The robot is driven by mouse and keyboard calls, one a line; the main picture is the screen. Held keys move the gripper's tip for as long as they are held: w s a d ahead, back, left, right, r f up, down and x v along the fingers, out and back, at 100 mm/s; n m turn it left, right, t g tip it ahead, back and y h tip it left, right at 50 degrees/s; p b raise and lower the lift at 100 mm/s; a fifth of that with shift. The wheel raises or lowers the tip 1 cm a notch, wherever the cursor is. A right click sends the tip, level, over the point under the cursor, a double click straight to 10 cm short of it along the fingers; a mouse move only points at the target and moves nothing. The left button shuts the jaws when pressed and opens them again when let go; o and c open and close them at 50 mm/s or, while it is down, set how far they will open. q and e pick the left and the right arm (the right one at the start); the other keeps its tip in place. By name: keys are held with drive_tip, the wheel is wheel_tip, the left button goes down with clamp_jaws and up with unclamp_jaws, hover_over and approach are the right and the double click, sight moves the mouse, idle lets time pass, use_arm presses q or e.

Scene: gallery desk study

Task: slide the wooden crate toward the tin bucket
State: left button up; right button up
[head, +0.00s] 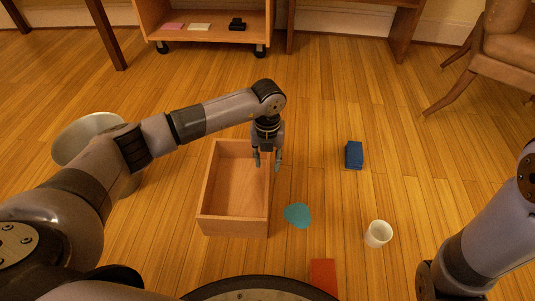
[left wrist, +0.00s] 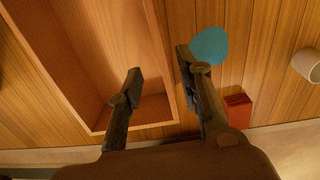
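The wooden crate (head: 235,224) is an open, empty box on the floor at the middle of the head view. The tin bucket (head: 75,133) stands to its left, partly hidden behind my left arm. My left gripper (head: 267,164) points down at the crate's right wall, with its fingers apart. In the left wrist view the crate (left wrist: 160,45) has its wall running between the open fingers (left wrist: 160,78), one over the inside and one outside. I cannot tell whether they touch the wall. My right arm shows at the right edge; its gripper is out of view.
Right of the crate lie a flat teal piece (head: 298,215), a blue block (head: 354,154), a white cup (head: 378,234) and a red block (head: 323,275). A wheeled shelf (head: 205,38) and a chair (head: 505,50) stand at the back. Floor between crate and bucket looks clear where visible.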

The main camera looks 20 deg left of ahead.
sight(267, 176)
use_arm(q)
wheel_tip(267, 176, down, 9)
drive_tip(key=b, duration=0.5)
drive_tip(key=shift+c, duration=0.5)
clamp_jaws()
idle(0.4)
